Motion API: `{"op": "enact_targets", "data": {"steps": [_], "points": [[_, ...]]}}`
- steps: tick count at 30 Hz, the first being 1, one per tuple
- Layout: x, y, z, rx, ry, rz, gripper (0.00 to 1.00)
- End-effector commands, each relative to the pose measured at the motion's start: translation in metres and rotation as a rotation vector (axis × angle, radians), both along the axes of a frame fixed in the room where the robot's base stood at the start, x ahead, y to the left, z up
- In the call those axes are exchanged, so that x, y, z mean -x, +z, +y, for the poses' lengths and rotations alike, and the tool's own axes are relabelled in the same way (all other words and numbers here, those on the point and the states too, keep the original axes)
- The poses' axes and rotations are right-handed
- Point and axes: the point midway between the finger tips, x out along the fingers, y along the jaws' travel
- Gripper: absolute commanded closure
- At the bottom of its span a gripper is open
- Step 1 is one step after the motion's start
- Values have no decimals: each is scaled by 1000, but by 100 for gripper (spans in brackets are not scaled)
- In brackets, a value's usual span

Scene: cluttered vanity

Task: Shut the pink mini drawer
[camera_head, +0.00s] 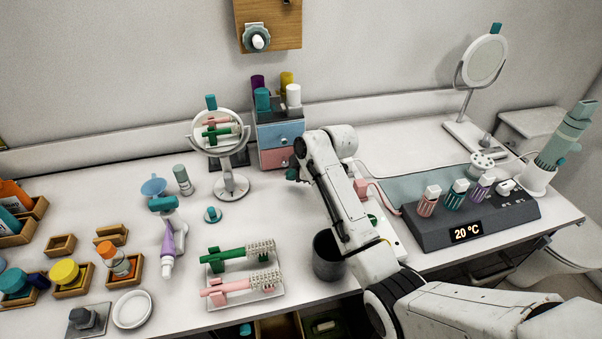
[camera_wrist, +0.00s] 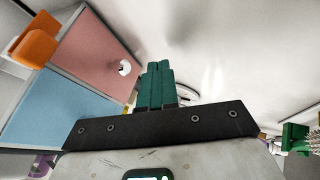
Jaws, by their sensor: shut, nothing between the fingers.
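The mini drawer unit (camera_head: 252,135) stands against the wall, with a blue drawer above the pink mini drawer (camera_head: 275,158). In the wrist view the pink drawer's front (camera_wrist: 98,50) shows with its white round knob (camera_wrist: 124,68), beside the blue drawer front (camera_wrist: 50,105). I cannot tell how far the pink drawer stands out. My gripper (camera_head: 292,174) is at the front right of the unit, partly hidden by my arm. In the wrist view its green fingers (camera_wrist: 158,72) are together and empty, to the right of the pink front and knob. No contact is visible.
A round mirror (camera_head: 232,185) stands close to the unit's left. A tray (camera_head: 270,300) with pink and green brushes and a dark cup (camera_head: 327,262) lie nearer. Bottles (camera_head: 263,100) stand on the unit. A grey console (camera_head: 475,226) is at right. The counter between mirror and cup is mostly clear.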

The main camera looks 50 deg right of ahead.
Motion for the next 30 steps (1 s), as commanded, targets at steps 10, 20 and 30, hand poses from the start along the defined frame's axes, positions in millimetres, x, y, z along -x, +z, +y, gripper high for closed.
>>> {"op": "enact_targets", "data": {"steps": [10, 20, 30], "points": [[25, 35, 0, 2, 0, -4, 100], [54, 74, -2, 1, -1, -1, 100], [59, 80, -3, 0, 0, 0, 100]]}}
